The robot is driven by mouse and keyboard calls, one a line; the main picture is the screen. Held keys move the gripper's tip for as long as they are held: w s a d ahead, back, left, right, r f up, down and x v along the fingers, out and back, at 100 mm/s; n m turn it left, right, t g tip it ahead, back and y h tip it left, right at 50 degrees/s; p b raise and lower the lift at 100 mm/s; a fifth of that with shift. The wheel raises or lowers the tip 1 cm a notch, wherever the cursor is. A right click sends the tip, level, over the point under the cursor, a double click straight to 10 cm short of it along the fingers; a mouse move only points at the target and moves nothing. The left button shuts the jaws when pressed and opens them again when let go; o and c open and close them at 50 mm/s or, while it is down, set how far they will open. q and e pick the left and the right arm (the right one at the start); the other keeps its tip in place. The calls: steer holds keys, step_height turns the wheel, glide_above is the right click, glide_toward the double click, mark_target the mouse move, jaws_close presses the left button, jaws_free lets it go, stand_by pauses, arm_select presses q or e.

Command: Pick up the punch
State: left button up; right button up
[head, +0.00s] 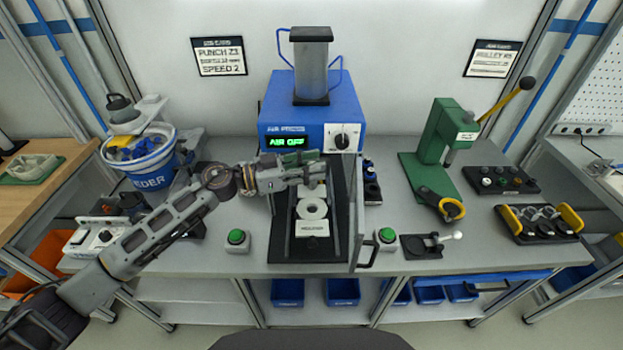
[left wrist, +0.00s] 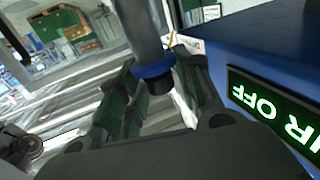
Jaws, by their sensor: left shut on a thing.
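My left gripper (head: 312,170) reaches in from the left to the front of the blue air press (head: 309,118), above its black bed. In the left wrist view, its green-padded fingers (left wrist: 158,95) stand on either side of the punch (left wrist: 158,83), a dark end piece below a blue collar. The gripper is shut on it. A grey cylinder (left wrist: 138,30) rises above the collar; I cannot tell whether the two are joined. In the head view the gripper hides the punch. My right gripper is not in view.
The press display reads AIR OFF. A ring-shaped part (head: 312,208) lies on the bed below the gripper. An upright guard panel (head: 357,215) stands right of the bed. Green buttons (head: 236,237) flank it. A green hand press (head: 440,135) and a tool tray (head: 541,222) stand right.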

arm_select(q)
steer(key=shift+r, duration=2.15)
